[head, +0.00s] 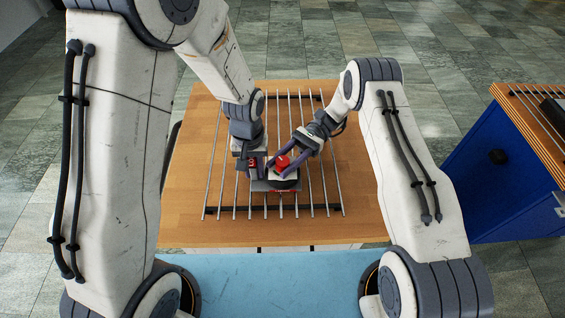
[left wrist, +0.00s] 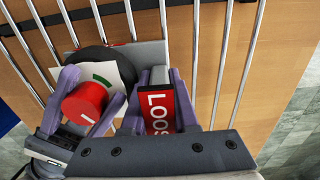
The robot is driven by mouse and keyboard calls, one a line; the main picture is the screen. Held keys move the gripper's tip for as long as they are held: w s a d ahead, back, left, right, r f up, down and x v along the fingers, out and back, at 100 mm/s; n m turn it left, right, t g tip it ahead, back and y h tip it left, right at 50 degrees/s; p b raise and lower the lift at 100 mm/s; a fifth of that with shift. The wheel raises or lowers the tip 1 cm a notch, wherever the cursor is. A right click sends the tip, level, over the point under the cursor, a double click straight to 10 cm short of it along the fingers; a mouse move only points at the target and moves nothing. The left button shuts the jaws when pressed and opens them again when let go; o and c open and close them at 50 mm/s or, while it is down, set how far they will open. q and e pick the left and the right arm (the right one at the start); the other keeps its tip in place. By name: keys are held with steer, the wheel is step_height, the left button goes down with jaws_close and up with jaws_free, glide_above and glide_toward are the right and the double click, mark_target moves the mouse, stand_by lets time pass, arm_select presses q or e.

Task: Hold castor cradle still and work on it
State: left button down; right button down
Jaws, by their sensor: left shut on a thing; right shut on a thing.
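The castor cradle is a grey plate (head: 260,186) with a dark round wheel, lying on a rack of metal bars. A red knob (head: 282,161) stands on it beside a white dial with a green arc (left wrist: 103,73). A red label reading "LOOS" (left wrist: 159,110), its end hidden, is on a block of the cradle. My left gripper (head: 254,164) is shut on this block, with purple fingers on both sides in the left wrist view (left wrist: 158,104). My right gripper (head: 286,160) is shut on the red knob; its fingers flank the knob in the left wrist view.
The bar rack (head: 313,195) lies on a wooden table top (head: 185,190), with bare wood around it. A blue cabinet (head: 497,175) with a wooden top stands at the right, apart from the table. A light blue surface (head: 270,285) is in front.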

steer(key=shift+n+g+h, duration=0.5)
steer(key=shift+g+h, duration=0.1)
steer(key=shift+h, duration=0.2)
steer(key=shift+c, duration=2.1)
jaws_free()
steer(key=shift+m+t+y, duration=0.3)
steer(key=shift+y, duration=0.1)
